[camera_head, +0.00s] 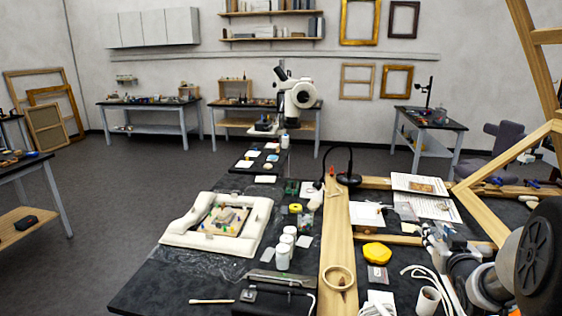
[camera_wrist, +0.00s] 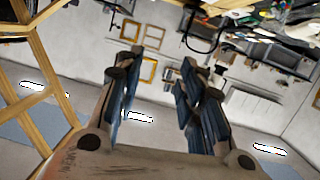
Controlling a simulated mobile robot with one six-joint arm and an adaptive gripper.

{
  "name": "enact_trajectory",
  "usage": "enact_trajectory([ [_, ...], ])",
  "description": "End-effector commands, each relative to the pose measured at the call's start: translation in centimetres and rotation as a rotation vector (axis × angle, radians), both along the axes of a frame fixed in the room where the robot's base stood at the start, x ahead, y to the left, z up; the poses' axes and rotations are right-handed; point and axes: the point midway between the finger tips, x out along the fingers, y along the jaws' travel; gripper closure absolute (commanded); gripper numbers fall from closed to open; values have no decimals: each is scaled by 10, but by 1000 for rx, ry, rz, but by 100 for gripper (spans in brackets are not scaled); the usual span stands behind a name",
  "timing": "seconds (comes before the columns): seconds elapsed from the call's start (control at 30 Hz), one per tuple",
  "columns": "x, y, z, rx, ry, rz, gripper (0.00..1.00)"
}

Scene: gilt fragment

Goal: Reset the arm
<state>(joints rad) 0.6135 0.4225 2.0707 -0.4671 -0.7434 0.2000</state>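My gripper (camera_wrist: 158,85) shows in the wrist view with its two blue-padded fingers spread apart. The gap between them is empty, with the far wall and its frames behind. The wrist picture is upside down, with ceiling lights low in it and the cluttered table at the top right. In the head view my arm is at the lower right edge, over the right side of the dark table. The fingers cannot be made out clearly there.
The dark worktable (camera_head: 150,285) holds a white padded cradle (camera_head: 181,238) with a gilt fragment, white jars (camera_head: 283,258), a yellow lump (camera_head: 377,252) and a wooden beam (camera_head: 338,240). A wooden easel-like frame (camera_head: 500,215) rises beside my arm. A microscope (camera_head: 298,95) stands behind. Open floor lies left.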

Motion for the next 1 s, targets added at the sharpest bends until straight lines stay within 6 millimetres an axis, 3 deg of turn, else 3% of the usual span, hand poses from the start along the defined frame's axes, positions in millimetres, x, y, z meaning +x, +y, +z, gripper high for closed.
enact_trajectory([
  [0.03, -6, 25, 18, -3, 48, -2, 64],
  [0.1, -21, 52, 29, 4, 128, -13, 64],
  [0.27, -74, 118, 45, 41, 310, -18, 64],
  [0.37, -119, 161, 46, 73, 426, -3, 64],
  [0.6, -251, 254, 29, 157, 708, 101, 64],
  [0.7, -298, 279, 19, 179, 804, 152, 64],
  [0.8, -331, 294, 11, 194, 871, 191, 64],
  [0.9, -349, 302, 6, 201, 909, 213, 64],
  [1.0, -354, 304, 5, 203, 922, 219, 64],
])
